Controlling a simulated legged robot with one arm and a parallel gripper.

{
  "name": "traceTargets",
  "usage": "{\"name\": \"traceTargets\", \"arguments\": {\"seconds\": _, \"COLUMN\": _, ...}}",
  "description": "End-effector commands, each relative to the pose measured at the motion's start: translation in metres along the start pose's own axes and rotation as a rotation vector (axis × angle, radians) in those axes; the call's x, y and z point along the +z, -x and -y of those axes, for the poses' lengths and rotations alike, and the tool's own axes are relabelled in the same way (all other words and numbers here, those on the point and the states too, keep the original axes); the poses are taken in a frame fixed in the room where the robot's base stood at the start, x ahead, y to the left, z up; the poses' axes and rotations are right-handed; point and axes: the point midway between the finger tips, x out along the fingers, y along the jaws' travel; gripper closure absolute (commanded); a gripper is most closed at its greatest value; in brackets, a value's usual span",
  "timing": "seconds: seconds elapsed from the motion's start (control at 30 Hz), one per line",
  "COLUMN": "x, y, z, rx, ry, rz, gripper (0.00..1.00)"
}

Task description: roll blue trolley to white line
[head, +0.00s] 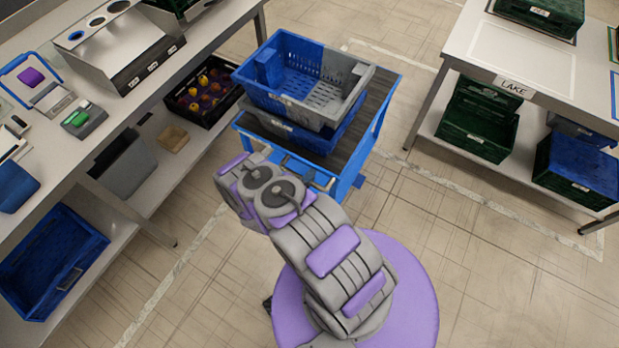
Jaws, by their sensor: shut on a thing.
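The blue trolley (357,160) stands upright on the floor just beyond my arm, with a dark grey top deck. Stacked crates, blue and grey, sit on it, the upper one (345,103) open and empty. My gripper (292,166) is at the trolley's near side, shut on its handle; my wrist hides most of the grip. Worn white lines run on the floor: one at the left (178,268), another at the right (478,202). The trolley stands between them.
A workbench (165,75) with bins stands at the left, a crate of fruit (203,92) on its lower shelf. A white table (515,62) labelled LAKE, with green and blue crates, stands at the right. The floor between trolley and table is clear.

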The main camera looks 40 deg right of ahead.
Motion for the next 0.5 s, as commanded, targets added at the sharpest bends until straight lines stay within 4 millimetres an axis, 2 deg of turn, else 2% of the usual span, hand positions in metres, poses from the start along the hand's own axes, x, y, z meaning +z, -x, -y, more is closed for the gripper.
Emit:
{"name": "traceTargets", "arguments": {"seconds": 0.2, "x": -0.0017, "y": 0.0075, "z": -0.0048, "rx": 0.005, "ry": 0.009, "rz": -0.003, "gripper": 1.00}}
{"name": "traceTargets", "arguments": {"seconds": 0.47, "x": -0.0017, "y": 0.0070, "z": -0.0047, "rx": 0.005, "ry": 0.009, "rz": -0.003, "gripper": 1.00}}
{"name": "traceTargets", "arguments": {"seconds": 0.5, "x": -0.0016, "y": 0.0066, "z": -0.0047, "rx": 0.005, "ry": 0.008, "rz": -0.003, "gripper": 0.71}}
